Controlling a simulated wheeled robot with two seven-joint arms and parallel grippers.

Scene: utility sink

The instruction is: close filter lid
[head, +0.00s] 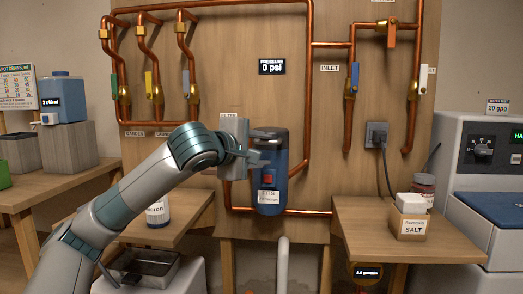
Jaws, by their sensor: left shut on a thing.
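The filter is a blue upright housing (272,187) with a dark top and a red square on its front, fixed to the wooden board. A grey upright panel (230,126), which looks like the filter lid standing open, is at the housing's left side. My left gripper (256,159) is at the panel's right edge, in front of the housing's left part, and is shut on what looks like the lid. My arm and wrist hide the panel's lower left, and the exact contact is too small to see. My right gripper is out of view.
Copper pipes (307,90) with coloured valve levers run around the board. A wooden shelf (405,245) at the right bears a salt box (410,227) and a jar. A white bottle (158,213) stands on the left shelf under my arm. The space right of the housing is clear.

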